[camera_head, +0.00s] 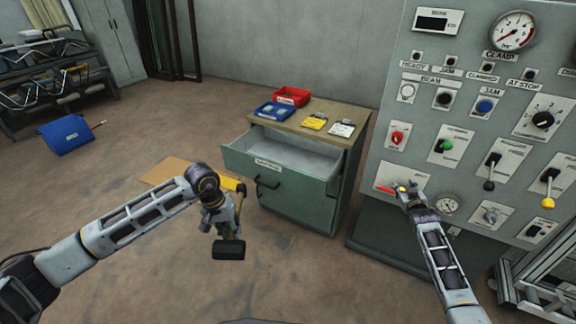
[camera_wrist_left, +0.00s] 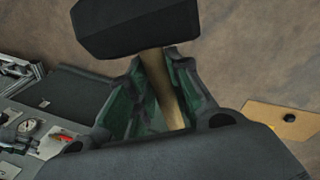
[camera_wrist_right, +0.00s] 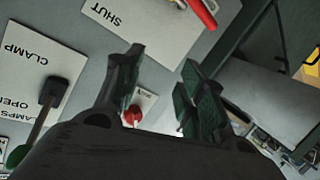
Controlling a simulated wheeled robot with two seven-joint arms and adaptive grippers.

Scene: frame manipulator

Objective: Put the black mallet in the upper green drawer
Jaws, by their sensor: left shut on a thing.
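The black mallet (camera_head: 229,249) hangs head down from my left gripper (camera_head: 222,214), in front of the green cabinet. In the left wrist view the black mallet head (camera_wrist_left: 138,28) is at the top, and its wooden handle (camera_wrist_left: 160,85) lies between the fingers. My left gripper is shut on the handle. The upper green drawer (camera_head: 262,163) is pulled open and its visible inside is empty. The mallet is in front of the drawer, outside it. My right gripper (camera_head: 404,190) is by the control panel; its fingers are apart in the right wrist view (camera_wrist_right: 160,95), with nothing between them.
A blue bin (camera_head: 273,110), a red bin (camera_head: 291,96) and yellow and white tags stand on the cabinet top. The panel (camera_head: 430,110) with knobs and levers stands at the right. A blue box (camera_head: 66,134) lies on the floor at left. Cardboard (camera_head: 165,170) lies behind my left arm.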

